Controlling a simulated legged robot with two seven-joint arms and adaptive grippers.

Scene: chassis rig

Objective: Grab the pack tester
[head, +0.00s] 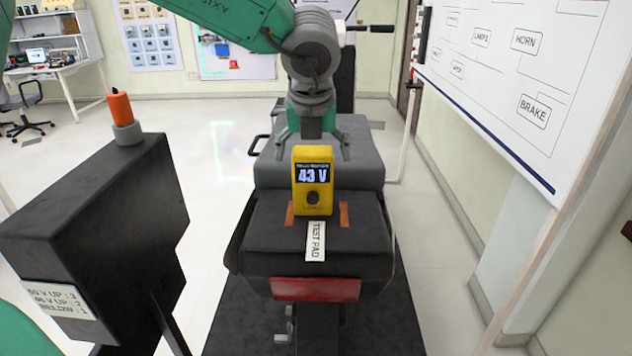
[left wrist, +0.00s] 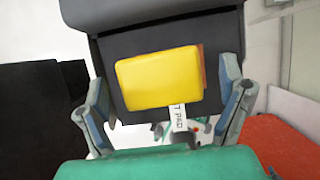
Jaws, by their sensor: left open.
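The pack tester (head: 313,180) is a yellow handheld unit whose dark screen reads 43 V, with a round dark knob below. It stands on the dark rear part of the seat, between two orange-brown strips and behind the white TEST PAD label (head: 315,241). My left gripper (head: 312,150) is open, its fingers spread just above and behind the tester. In the left wrist view the yellow tester (left wrist: 158,78) lies between the two open fingers, with gaps on both sides, so I see no contact. My right gripper is not in view.
A black stand (head: 95,235) with a voltage label and an orange-topped knob (head: 121,118) rises at the left. A whiteboard (head: 510,75) with HORN and BRAKE boxes is at the right. A red lamp panel (head: 315,289) is below the pad. Open floor lies on both sides.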

